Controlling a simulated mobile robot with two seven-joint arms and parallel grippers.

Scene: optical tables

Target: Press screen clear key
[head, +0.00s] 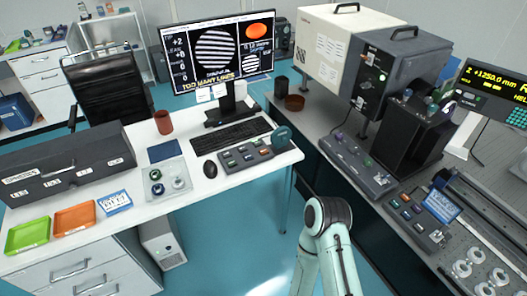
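The monitor (219,52) on the white desk shows a striped disc, an orange oval and the yellow words "TOO MANY LINES". A dark key panel (231,161) lies on the desk in front of the keyboard, with several grey keys and a few red or orange ones. Another panel with coloured keys (414,216) is on the right bench. Key labels are too small to read, so I cannot tell which is the screen clear key. A bent pale teal arm of mine rises at the bottom centre, below the desk's right corner. Neither gripper is in view.
Green (27,236) and orange (75,219) trays lie at left.

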